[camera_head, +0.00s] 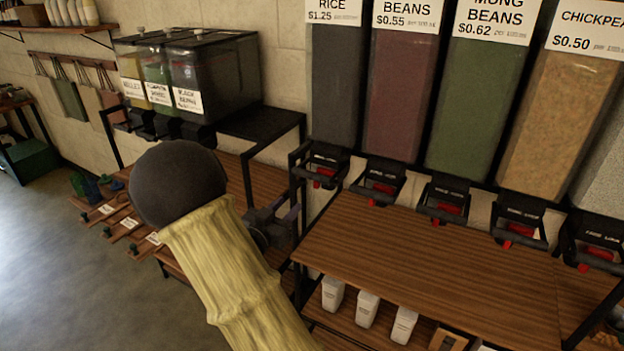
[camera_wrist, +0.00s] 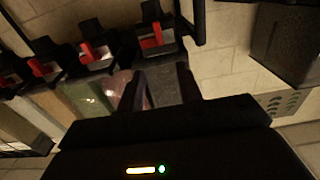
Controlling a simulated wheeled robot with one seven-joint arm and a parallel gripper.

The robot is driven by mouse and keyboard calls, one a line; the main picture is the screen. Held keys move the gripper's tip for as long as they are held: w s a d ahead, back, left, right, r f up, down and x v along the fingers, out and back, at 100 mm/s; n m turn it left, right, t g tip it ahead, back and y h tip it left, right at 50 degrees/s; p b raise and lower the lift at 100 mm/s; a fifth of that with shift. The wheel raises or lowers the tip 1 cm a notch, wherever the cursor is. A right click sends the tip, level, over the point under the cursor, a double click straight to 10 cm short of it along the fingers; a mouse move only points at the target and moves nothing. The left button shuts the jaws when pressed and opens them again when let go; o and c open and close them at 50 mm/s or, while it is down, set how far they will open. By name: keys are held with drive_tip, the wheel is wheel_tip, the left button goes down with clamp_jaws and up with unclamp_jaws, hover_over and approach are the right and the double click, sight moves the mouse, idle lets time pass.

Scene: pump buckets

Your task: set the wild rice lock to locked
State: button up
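The wild rice dispenser is the leftmost tall bin (camera_head: 335,85), with dark contents and a sign ending in RICE. Its black outlet (camera_head: 318,158) has a red lock piece (camera_head: 324,173). In the wrist view, which is upside down, the rightmost outlet has its red lock piece (camera_wrist: 152,38) beyond my fingertips. The lock's setting is too small to read. My gripper (camera_head: 283,215) is dark, partly hidden behind my arm, and left of and below that outlet. In the wrist view, its fingers (camera_wrist: 161,70) are apart with nothing between them.
Bean, mung bean and chickpea bins stand to the right with similar outlets and red pieces (camera_head: 383,188). A wooden shelf (camera_head: 420,255) lies below them, with white containers (camera_head: 367,308) underneath. Black bins (camera_head: 215,75) and a black-framed stand (camera_head: 262,125) are to the left.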

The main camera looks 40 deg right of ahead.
drive_tip(key=p+x, duration=0.3)
drive_tip(key=x, duration=1)
drive_tip(key=shift+d+p, duration=0.2)
drive_tip(key=shift+p, duration=0.15)
drive_tip(key=shift+w, duration=0.1)
clamp_jaws()
